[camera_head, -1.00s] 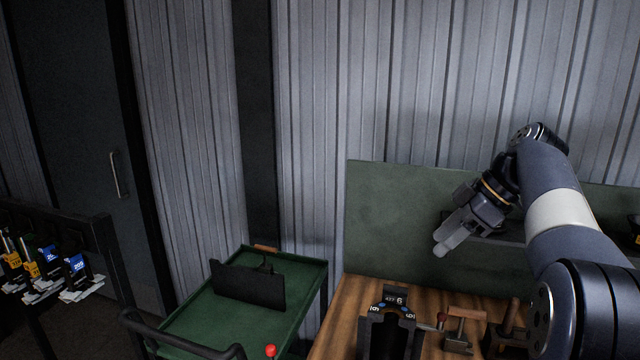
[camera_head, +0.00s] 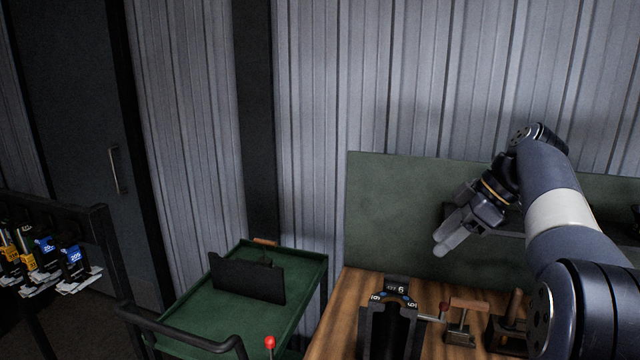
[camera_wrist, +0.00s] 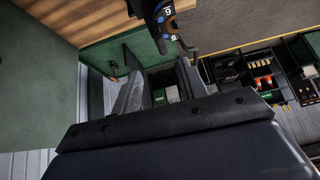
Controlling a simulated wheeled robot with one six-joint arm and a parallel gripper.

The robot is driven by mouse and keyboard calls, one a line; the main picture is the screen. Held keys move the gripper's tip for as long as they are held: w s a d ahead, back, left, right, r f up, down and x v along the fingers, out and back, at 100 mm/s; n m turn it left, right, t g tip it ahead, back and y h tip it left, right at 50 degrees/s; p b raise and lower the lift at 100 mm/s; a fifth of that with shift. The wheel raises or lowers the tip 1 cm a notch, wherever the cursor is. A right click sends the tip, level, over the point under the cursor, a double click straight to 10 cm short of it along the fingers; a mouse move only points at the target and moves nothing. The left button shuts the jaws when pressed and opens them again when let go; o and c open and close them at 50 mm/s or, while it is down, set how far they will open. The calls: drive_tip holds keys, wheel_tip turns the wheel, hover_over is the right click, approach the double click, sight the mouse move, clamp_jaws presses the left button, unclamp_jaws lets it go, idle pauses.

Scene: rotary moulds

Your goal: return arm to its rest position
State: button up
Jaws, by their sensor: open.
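My gripper (camera_head: 447,238) is open and empty, raised in front of the green back panel (camera_head: 385,205) above the wooden bench. Its two grey fingers also show apart in the wrist view (camera_wrist: 160,92), with nothing between them. My arm reaches in from the right side of the head view. A dark rotary mould (camera_head: 392,318) with numbered blue marks stands on the bench below and left of my gripper, clear of it. Part of it shows at the top of the wrist view (camera_wrist: 165,18).
A green cart (camera_head: 215,320) with an upright black plate (camera_head: 247,278) stands left of the wooden bench (camera_head: 340,310). A wooden-handled tool (camera_head: 465,312) is on the bench. A rack (camera_head: 45,245) with tagged items stands at far left. Air around my gripper is free.

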sight(398, 275)
drive_tip(key=x, duration=1)
drive_tip(key=shift+f, duration=0.5)
drive_tip(key=shift+w+a+p, duration=0.1)
drive_tip(key=shift+a+p, duration=0.1)
drive_tip(key=shift+p, duration=0.3)
drive_tip(key=shift+r+p, duration=0.45)
drive_tip(key=shift+r, duration=0.2)
drive_tip(key=shift+r, duration=0.15)
